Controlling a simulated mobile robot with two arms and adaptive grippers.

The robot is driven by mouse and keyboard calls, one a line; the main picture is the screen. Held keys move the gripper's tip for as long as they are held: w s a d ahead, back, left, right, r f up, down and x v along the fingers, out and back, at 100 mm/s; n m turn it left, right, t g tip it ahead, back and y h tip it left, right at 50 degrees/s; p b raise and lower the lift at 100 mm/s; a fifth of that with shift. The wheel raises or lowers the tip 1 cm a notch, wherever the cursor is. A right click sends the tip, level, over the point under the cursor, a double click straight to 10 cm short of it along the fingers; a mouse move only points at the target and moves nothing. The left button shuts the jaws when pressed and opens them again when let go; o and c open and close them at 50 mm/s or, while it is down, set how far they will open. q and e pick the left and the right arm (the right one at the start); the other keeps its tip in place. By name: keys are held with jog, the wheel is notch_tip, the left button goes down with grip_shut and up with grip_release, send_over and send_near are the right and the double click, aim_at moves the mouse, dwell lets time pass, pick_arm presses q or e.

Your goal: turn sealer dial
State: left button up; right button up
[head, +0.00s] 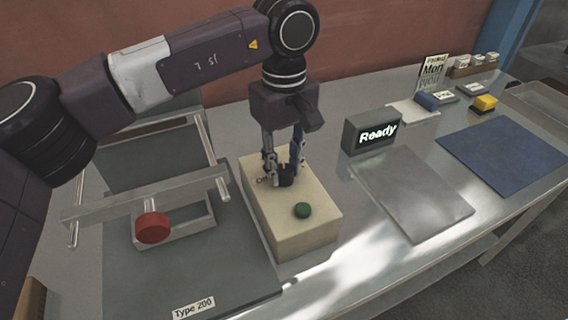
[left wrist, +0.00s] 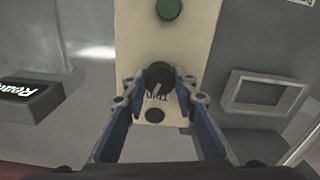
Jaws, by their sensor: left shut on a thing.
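The sealer dial is a small black knob (left wrist: 160,78) on top of a cream box (head: 320,234). A pale pointer mark shows on the knob in the left wrist view. My left gripper (head: 285,172) points straight down over the box, with its blue-lined fingertips on either side of the knob, shut on it. The gripper also shows in the left wrist view (left wrist: 157,84). In the head view the fingers hide much of the knob. A green button (head: 302,210) sits on the same box, nearer the front. My right gripper is not in view.
A frame with a clear bar (head: 150,196) and a red knob (head: 153,228) stands left of the box, on a dark mat labelled Type 200. A "Ready" display (head: 371,131), a grey plate (head: 412,195) and a blue mat (head: 508,155) lie to the right.

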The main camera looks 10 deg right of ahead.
aim_at(284, 169)
pick_arm(q)
jog(key=m, duration=0.4)
jog(key=shift+r+m, duration=0.15)
jog(key=shift+m, duration=0.15)
jog(key=shift+w+m+p, duration=0.1)
jog(key=shift+m+p, duration=0.2)
jog(key=shift+m, duration=1.3)
jog(key=o, duration=1.2)
jog(key=shift+c, duration=0.2)
notch_tip(284, 169, up, 12)
